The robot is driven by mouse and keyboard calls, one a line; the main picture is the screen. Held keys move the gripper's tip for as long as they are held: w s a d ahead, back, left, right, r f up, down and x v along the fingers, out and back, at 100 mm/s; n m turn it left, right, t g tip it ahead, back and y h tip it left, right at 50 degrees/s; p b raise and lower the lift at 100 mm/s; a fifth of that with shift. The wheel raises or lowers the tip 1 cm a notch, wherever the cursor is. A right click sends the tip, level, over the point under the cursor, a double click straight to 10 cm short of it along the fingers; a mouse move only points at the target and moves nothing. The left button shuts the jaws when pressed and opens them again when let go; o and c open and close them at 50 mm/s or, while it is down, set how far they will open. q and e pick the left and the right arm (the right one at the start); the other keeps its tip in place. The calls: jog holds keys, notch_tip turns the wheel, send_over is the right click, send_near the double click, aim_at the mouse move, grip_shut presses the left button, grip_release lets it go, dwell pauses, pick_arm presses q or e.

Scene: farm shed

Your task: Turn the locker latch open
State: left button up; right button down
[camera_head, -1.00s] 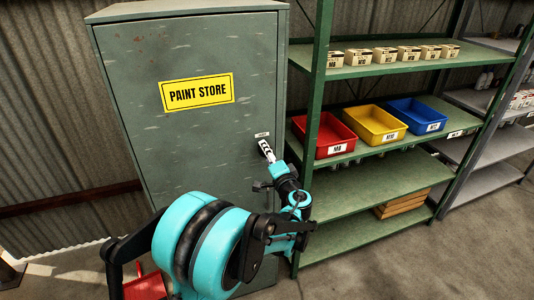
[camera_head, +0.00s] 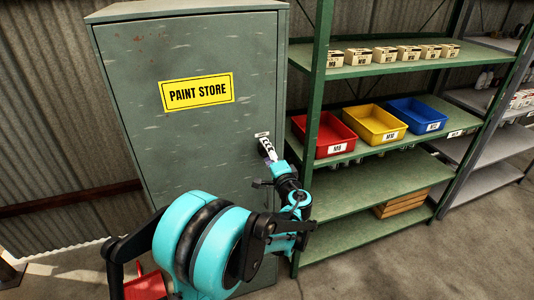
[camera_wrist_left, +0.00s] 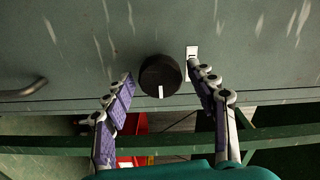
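The green-grey locker (camera_head: 215,140) with a yellow PAINT STORE sign (camera_head: 197,92) stands left of centre in the head view, its door shut. The latch is a round black knob (camera_wrist_left: 160,76) on the door, best seen in the left wrist view. Its white mark points down in that picture. My left gripper (camera_head: 267,149) is at the door's right edge, just below a small white label (camera_head: 261,134), and hides the knob in the head view. In the wrist view its fingers (camera_wrist_left: 161,76) are open, one on each side of the knob, with gaps visible. My right gripper is not in view.
A green shelf rack (camera_head: 370,185) stands close right of the locker. It holds red (camera_head: 322,134), yellow (camera_head: 374,124) and blue (camera_head: 415,115) bins, with small boxes above. A grey bar handle (camera_wrist_left: 25,88) shows at left in the wrist view. Floor is clear at lower right.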

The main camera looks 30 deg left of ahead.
pick_arm(q)
jog(key=v, duration=1.2)
dwell(0.4)
